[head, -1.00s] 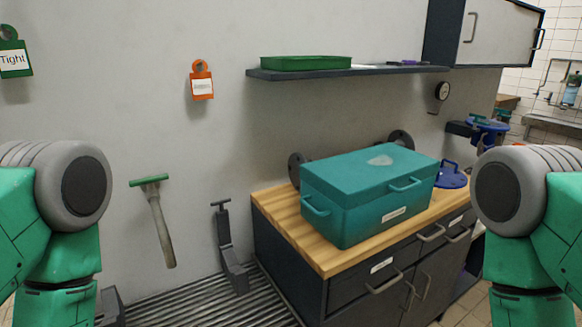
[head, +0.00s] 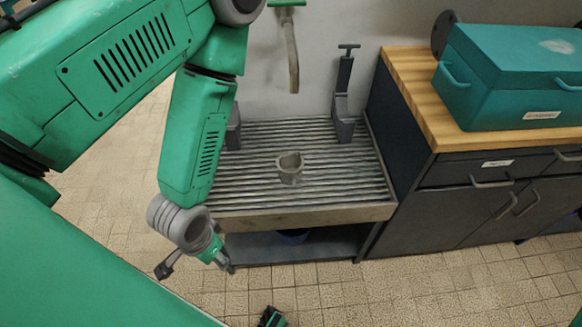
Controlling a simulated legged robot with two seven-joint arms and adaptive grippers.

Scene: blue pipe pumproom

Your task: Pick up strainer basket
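A small grey cup-shaped piece, seemingly the strainer basket (head: 290,171), stands upright on the ribbed drain table (head: 345,190), near its middle. Its rim is uneven and its opening faces up. My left gripper (head: 196,268) hangs in front of and to the left of the table, below the level of its top in the picture. Its two fingers are spread wide with nothing between them. It is well apart from the basket. My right gripper does not show clearly anywhere.
A grey clamp-like stand (head: 344,110) is at the table's back right. A wood-topped cabinet (head: 410,85) with a teal box (head: 500,85) borders the table's right. A blue thing (head: 292,237) sits on the shelf below.

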